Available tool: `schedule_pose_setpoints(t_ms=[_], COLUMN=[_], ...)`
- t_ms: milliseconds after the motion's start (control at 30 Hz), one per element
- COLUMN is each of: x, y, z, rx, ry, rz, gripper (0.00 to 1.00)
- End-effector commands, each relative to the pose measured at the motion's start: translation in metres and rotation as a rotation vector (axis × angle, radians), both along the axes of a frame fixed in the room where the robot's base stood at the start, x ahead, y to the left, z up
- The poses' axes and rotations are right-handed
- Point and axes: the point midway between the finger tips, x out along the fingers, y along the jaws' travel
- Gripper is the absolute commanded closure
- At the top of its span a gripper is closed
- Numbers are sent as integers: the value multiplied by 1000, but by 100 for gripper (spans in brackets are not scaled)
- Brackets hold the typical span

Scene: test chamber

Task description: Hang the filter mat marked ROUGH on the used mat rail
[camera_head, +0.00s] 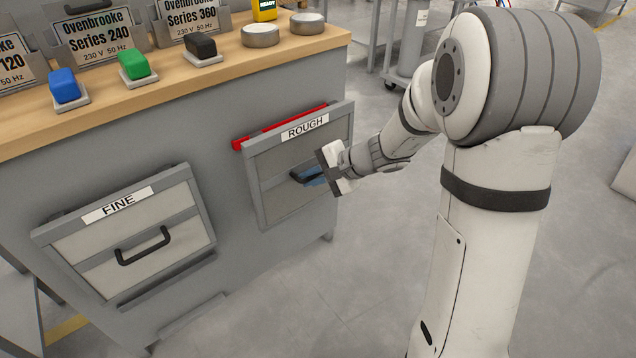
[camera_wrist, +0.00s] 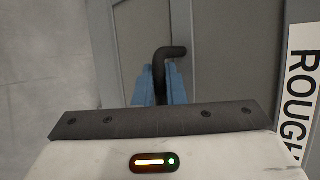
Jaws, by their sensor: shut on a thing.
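The filter mat marked ROUGH (camera_head: 283,185) is a grey framed panel with a white label and a dark handle (camera_head: 305,176), at the right part of the cabinet front. In the wrist view its face (camera_wrist: 222,95) and label (camera_wrist: 303,90) fill the right side. My gripper (camera_head: 314,178) is shut on the handle; its blue fingers (camera_wrist: 160,88) lie on both sides of the dark bar in the wrist view. A red rail (camera_head: 283,127) shows just behind the mat's top edge. Whether the mat hangs on it or is apart from it, I cannot tell.
A second mat marked FINE (camera_head: 130,240) sits on the cabinet front at the left, with a grey ledge (camera_head: 172,286) below. The wooden cabinet top (camera_head: 190,85) holds signs, coloured buttons and round discs.

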Motion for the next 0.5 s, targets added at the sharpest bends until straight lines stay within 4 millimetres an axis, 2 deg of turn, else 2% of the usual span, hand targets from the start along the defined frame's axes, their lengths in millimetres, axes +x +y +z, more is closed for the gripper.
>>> schedule_pose_setpoints(t_ms=[500], x=[33], y=[25], z=[0], rx=[1], ry=[-2], rz=[0], gripper=[100])
